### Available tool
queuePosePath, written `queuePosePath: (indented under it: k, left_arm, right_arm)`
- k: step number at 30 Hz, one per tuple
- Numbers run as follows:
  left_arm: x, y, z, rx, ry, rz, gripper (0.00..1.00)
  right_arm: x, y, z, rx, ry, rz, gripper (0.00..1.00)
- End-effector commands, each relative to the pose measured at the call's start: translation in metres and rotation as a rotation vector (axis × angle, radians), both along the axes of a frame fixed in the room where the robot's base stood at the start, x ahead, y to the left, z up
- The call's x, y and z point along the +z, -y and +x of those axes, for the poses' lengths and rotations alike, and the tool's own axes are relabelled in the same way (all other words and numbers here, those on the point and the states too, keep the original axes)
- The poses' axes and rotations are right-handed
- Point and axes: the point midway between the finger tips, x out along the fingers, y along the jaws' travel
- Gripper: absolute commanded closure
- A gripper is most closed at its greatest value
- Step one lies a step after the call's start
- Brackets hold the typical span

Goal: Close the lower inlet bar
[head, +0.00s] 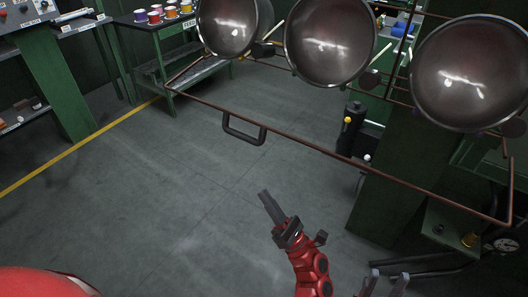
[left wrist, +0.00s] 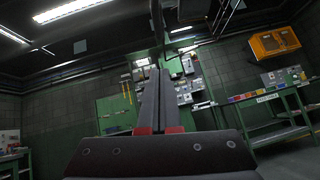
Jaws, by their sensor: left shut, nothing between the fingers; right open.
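The lower inlet bar (head: 310,146) is a thin copper-brown rod frame that runs across the head view below the pots and extends out over the floor. A dark loop handle (head: 245,131) hangs from its front rod, left of centre. My left gripper (head: 266,198) is shut and empty, below the handle in the picture and apart from it. Its closed fingers also show in the left wrist view (left wrist: 152,95), pointing up. My right gripper (head: 386,280) is open at the bottom edge, partly cut off, with its fingers apart.
Several metal pots (head: 330,45) hang above and behind the bar. A green post (head: 400,195) stands at the right. A green bench (head: 180,65) with coloured cups stands at the back left. The grey floor (head: 160,200) left of my left gripper is clear.

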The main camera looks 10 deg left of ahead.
Motion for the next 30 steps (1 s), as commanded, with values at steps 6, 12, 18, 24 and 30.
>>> queuePosePath:
  k: [6, 12, 18, 24, 30]
  left_arm:
    - [0.014, -0.009, 0.007, -0.024, 0.02, -0.022, 1.0]
    - [0.043, -0.035, 0.021, -0.023, 0.017, -0.018, 1.0]
    - [0.072, -0.061, 0.035, -0.022, 0.017, -0.019, 1.0]
    - [0.1, -0.059, 0.039, -0.025, 0.018, -0.019, 1.0]
    - [0.108, -0.058, 0.041, -0.025, 0.015, -0.018, 1.0]
  right_arm:
    - [0.007, 0.0, 0.0, 0.0, 0.0, 0.0, 0.5]
    - [0.018, 0.0, 0.0, 0.0, 0.0, 0.0, 0.5]
    - [0.028, 0.0, 0.0, 0.0, 0.0, 0.0, 0.5]
    - [0.037, 0.0, 0.0, 0.0, 0.0, 0.0, 0.5]
    - [0.039, 0.0, 0.0, 0.0, 0.0, 0.0, 0.5]
